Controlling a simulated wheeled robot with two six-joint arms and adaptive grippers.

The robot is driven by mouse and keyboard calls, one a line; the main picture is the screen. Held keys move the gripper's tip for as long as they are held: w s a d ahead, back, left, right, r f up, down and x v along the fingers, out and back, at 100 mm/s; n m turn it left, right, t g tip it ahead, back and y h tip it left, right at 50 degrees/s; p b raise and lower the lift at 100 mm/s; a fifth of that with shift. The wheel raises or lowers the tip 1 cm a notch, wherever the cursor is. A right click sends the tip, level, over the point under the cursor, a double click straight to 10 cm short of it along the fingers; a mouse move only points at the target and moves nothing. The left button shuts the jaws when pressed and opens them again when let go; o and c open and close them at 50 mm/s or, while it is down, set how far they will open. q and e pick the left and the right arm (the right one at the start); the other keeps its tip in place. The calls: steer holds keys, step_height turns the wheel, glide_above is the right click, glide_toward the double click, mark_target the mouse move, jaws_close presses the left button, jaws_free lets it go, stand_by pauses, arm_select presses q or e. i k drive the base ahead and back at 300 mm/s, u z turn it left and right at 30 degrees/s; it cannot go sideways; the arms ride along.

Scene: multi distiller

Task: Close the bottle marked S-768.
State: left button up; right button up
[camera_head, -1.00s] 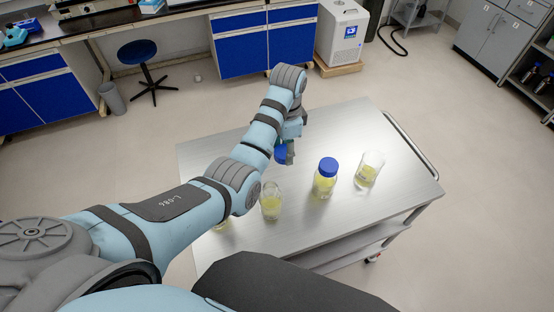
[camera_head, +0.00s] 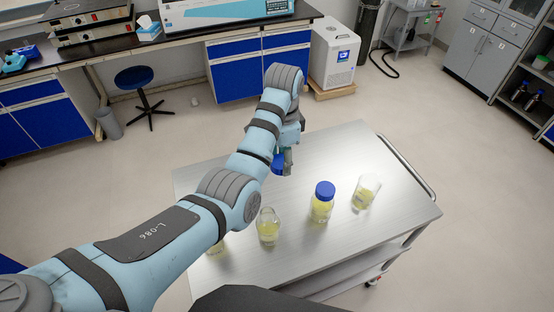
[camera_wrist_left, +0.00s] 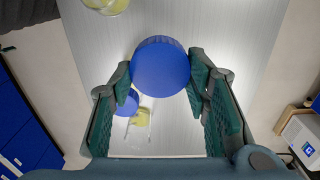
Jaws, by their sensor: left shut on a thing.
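My left gripper (camera_head: 285,160) is over the far side of the steel cart, shut on a blue cap (camera_wrist_left: 160,66). The cap (camera_head: 277,163) is partly hidden by the fingers in the head view. An open glass bottle (camera_head: 268,228) with yellow liquid stands uncapped on the near side of the cart. A bottle with a blue cap (camera_head: 322,204) stands to its right. No label reading S-768 can be read on either bottle. My right gripper is not in view.
The cart (camera_head: 330,150) has clear room at its far side. A beaker (camera_head: 366,192) with yellow liquid stands at the right. Another glass vessel (camera_head: 216,247) at the near left is partly hidden by my left arm. A rail (camera_head: 405,165) runs along the cart's right edge.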

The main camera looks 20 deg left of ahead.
mark_target(268, 223)
steer(key=z, duration=0.6)
steer(key=k, duration=1.45)
steer(key=u, duration=0.55)
steer(key=i, duration=1)
steer(key=u, duration=0.05)
